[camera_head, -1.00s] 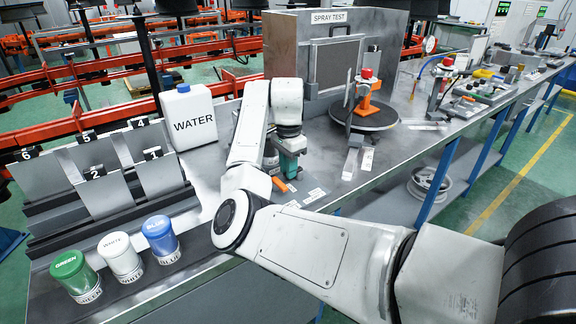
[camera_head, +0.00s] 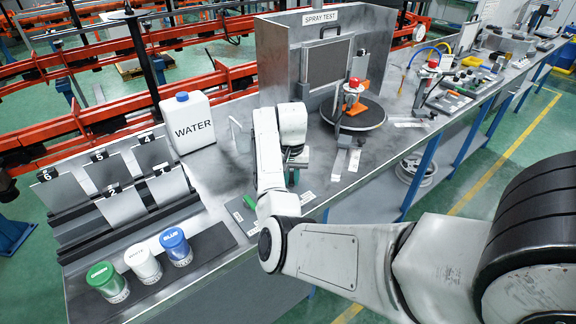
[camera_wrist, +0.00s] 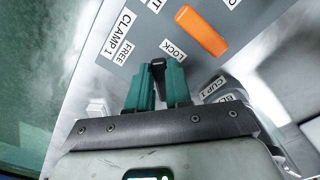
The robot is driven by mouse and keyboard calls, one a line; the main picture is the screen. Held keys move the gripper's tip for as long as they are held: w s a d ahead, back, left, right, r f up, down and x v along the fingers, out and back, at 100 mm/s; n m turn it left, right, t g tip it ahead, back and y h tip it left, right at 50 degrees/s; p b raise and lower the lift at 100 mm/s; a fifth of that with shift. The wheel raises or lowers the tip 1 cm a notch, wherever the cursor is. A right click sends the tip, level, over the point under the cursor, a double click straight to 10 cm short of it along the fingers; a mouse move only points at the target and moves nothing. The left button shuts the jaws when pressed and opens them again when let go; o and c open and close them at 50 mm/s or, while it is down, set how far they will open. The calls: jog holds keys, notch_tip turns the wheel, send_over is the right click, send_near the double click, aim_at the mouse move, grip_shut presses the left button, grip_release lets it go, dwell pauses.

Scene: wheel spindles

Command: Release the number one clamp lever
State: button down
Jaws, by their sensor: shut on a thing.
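In the wrist view my gripper (camera_wrist: 156,70) has two green fingers closed on a dark, upright piece, the clamp lever (camera_wrist: 158,72). It stands between the FREE label (camera_wrist: 121,54) and the LOCK label (camera_wrist: 174,49), beside the CLAMP 1 label (camera_wrist: 117,38). The lever's lower part is hidden by the fingers.
An orange handle (camera_wrist: 202,32) lies just beyond the fingertips. A CUP 1 label (camera_wrist: 212,87) is right of them. A white water jug (camera_head: 188,124) stands left of my arm; the spray test booth (camera_head: 285,60) is behind. Capped bottles (camera_head: 142,262) stand front left.

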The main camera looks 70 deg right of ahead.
jog(key=n+p, duration=0.1)
jog(key=s+n+p, duration=0.1)
jog(key=n+p, duration=0.1)
jog(key=shift+s+d+r+n, duration=0.15)
jog(key=shift+d+r+n, duration=0.1)
jog(key=shift+d+n, duration=0.1)
jog(key=shift+s+d+f+n+p, duration=0.1)
jog(key=shift+s+d+n+p, duration=0.1)
jog(key=shift+n+p, duration=0.45)
jog(key=shift+s+d+n+p, duration=0.15)
jog(key=shift+n+p, duration=0.25)
jog(key=shift+n, duration=0.45)
jog(key=shift+s+d+f+n+p, duration=0.1)
jog(key=shift+d+n+p, duration=0.1)
jog(key=shift+n+p, duration=0.45)
jog(key=shift+n, duration=0.3)
jog(key=c, duration=1)
grip_release()
jog(key=shift+c, duration=0.2)
notch_tip(320, 180, up, 11)
jog(key=b, duration=0.1)
jog(key=shift+b, duration=0.4)
jog(key=shift+f, duration=0.15)
